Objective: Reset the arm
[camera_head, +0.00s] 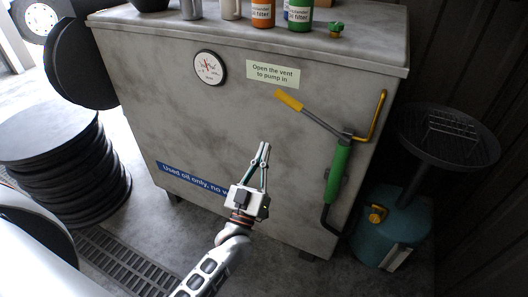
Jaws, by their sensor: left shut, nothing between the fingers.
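My left gripper (263,152) is shut and empty, with its fingers pointing up in the picture. It stands in front of the grey tank cabinet (140,95), over its lower middle, and partly hides the blue "Used oil only" label (190,178). I cannot tell how far it is from the cabinet's face. My left arm rises from the bottom of the picture. My right gripper does not show.
A pump with a green handle (338,172) and a yellow-gripped lever (289,100) is on the cabinet's right side. A teal drain canister (385,235) stands at right. Stacked black discs (60,165) stand at left. Bottles, including an orange one (262,14), stand on top.

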